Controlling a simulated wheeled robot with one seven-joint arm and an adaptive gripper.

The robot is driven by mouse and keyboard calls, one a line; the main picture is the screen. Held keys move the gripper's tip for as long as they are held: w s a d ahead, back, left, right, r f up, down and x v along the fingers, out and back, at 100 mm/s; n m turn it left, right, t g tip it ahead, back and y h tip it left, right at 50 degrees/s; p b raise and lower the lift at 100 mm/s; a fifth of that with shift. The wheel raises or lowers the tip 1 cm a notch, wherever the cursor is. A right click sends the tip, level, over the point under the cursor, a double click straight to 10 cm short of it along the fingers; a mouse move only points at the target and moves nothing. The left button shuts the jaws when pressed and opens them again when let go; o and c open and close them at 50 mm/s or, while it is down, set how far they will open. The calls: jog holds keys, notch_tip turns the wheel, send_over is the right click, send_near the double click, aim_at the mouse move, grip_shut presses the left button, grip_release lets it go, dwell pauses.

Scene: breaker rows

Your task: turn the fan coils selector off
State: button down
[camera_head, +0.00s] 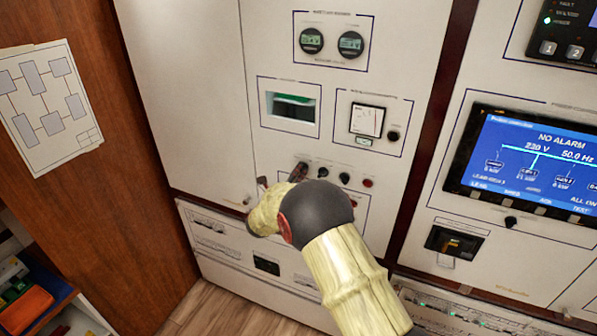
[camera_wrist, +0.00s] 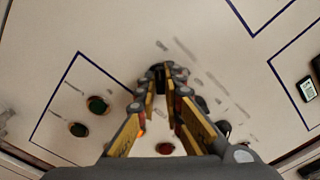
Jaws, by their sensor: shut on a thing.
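My gripper (camera_wrist: 160,78) reaches the white panel in the wrist view, its fingertips closed together on a small dark selector knob (camera_wrist: 158,72). The fingers cover most of this knob, so its pointer direction cannot be told. The labels around it are too blurred to read, so I cannot confirm that it is the fan coils selector. In the head view my gripper (camera_head: 281,180) is at the left end of a row of small controls, and my wrist partly hides that spot.
Beside the gripper are black knobs (camera_head: 323,172) and a red button (camera_head: 367,183). A meter (camera_head: 367,121) sits above; a lit screen (camera_head: 535,160) is at right.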

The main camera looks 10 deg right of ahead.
dwell(0.4)
jog(key=c, duration=1.9)
grip_release()
jog(key=v, duration=1.2)
